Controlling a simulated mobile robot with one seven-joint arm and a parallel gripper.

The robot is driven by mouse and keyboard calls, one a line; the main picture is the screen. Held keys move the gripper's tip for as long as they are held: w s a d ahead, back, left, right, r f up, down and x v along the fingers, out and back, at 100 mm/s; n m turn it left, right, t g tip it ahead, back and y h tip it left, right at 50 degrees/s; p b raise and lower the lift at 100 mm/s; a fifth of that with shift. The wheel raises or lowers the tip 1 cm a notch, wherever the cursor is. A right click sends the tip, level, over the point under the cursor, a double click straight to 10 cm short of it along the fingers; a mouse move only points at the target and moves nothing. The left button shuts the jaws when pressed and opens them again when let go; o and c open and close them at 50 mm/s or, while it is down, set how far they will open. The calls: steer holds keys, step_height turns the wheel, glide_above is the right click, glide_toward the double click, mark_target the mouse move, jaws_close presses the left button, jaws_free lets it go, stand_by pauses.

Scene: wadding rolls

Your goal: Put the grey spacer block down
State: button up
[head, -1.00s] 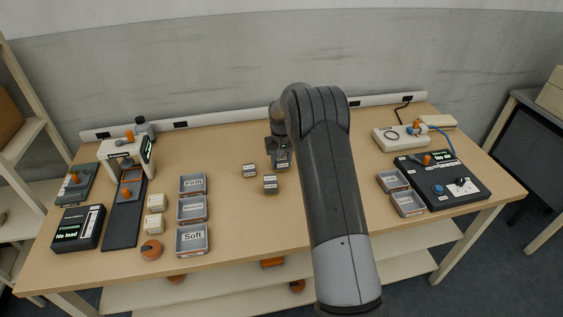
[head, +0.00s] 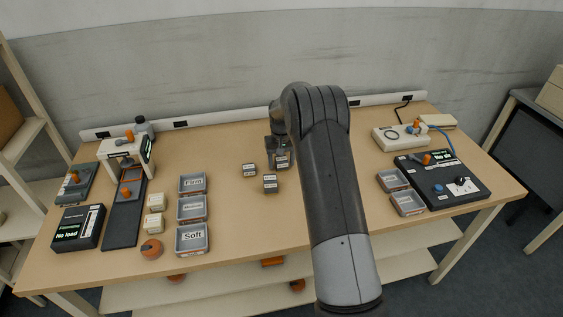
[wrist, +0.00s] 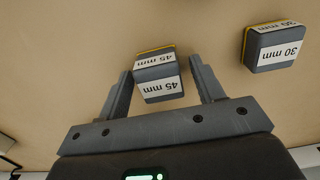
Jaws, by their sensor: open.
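The grey spacer block (wrist: 158,80), marked 45 mm with a yellow edge, stands on the table between the fingers of my gripper (wrist: 163,84). The fingers are open, with a clear gap on the block's right side and a narrower one on its left. In the head view the block (head: 283,160) shows beside my gripper (head: 277,148), partly hidden by my arm. A second grey block (wrist: 270,46), marked 30 mm, stands apart to the right in the wrist view.
Two grey blocks (head: 249,170) (head: 270,184) stand nearby in the head view. Labelled trays (head: 193,209) are to the left, with devices beyond. Two small trays (head: 407,203) and a black control box (head: 463,192) are at the right. The table's middle front is clear.

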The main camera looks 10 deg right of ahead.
mark_target(281, 159)
step_height(281, 159, up, 12)
steer(key=f, duration=0.1)
steer(key=s+a+r+t, duration=0.1)
steer(key=s+r, duration=0.8)
steer(key=r, duration=0.4)
steer(key=s+a+r+t, duration=0.15)
steer(key=s+r, duration=0.25)
steer(key=s, duration=0.8)
steer(key=s+r+t, duration=0.2)
steer(key=s+r, duration=0.2)
steer(key=s, duration=0.9)
steer(key=s+f+t, duration=0.1)
steer(key=s+f, duration=0.2)
steer(key=s, duration=0.8)
steer(key=shift+a+f, duration=0.25)
steer(key=shift+f, duration=0.15)
steer(key=shift+o, duration=0.5)
steer(key=shift+w, duration=0.1)
